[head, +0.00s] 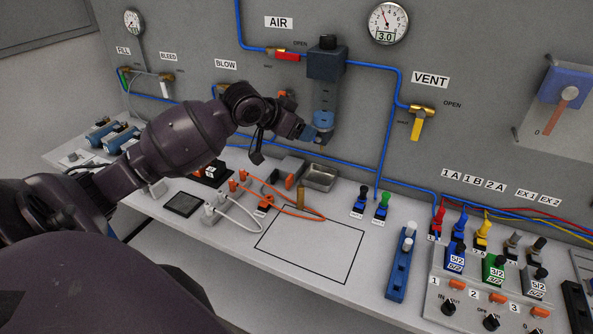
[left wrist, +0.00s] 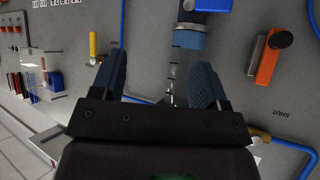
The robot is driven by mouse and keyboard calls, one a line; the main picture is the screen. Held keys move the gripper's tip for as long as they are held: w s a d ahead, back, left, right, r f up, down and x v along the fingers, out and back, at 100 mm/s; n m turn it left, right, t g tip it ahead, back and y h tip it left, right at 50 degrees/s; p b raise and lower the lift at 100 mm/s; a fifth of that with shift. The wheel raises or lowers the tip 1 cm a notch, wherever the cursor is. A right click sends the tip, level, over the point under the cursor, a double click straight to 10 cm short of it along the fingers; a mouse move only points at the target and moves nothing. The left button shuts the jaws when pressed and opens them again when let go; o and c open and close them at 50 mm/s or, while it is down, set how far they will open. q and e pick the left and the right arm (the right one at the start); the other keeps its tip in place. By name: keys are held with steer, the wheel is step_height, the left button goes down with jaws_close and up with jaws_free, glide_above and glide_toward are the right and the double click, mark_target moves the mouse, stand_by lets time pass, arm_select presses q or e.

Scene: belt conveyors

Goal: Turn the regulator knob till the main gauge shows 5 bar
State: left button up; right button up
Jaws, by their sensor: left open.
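The regulator (head: 326,64) is a dark box on the grey wall under the AIR sign, with a black knob (head: 328,41) on top. A clear bowl with blue parts (head: 323,118) hangs below it. The main gauge (head: 388,22) at the upper right reads 3.0. My left gripper (head: 312,132) is by the lower end of the bowl, well below the knob. In the left wrist view its blue fingers (left wrist: 158,82) are apart, with the blue ring (left wrist: 188,39) beyond them. I cannot tell whether they touch the bowl. The knob is not visible there. My right gripper is not in view.
A blue air line (head: 398,85) runs from the regulator to the yellow VENT handle (head: 416,130) on the right. The red AIR valve handle (head: 288,57) is on the left. The bench below holds cables and plugs, an outlined empty area (head: 310,250) and a valve panel (head: 470,305).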

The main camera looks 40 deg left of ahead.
mark_target(328, 36)
arm_select(q)
steer(key=s+d+f+g, duration=0.1)
steer(key=s+d+f, duration=0.2)
steer(key=f, duration=0.6)
steer(key=shift+s, duration=0.75)
steer(key=shift+d, duration=0.1)
steer(key=w+d+r+n+t+y, duration=0.15)
steer(key=w+r, duration=0.25)
steer(key=r, duration=0.7)
steer(key=w+d+r+n+t+y+p, duration=0.1)
steer(key=w+d+r+t, duration=0.2)
steer(key=r, duration=0.8)
steer(key=w+d+r+n+t+y, duration=0.15)
steer(key=w+r, duration=0.35)
steer(key=r, duration=0.6)
steer(key=s+a+f+n+g+y, duration=0.2)
steer(key=a+n+g+y, duration=0.25)
steer(key=a, duration=0.25)
steer(key=shift+n+t+y, duration=0.25)
steer(key=shift+t+y, duration=0.1)
steer(key=shift+t, duration=0.1)
steer(key=p+x, duration=0.2)
steer(key=x, duration=0.8)
steer(key=shift+d+f, duration=0.15)
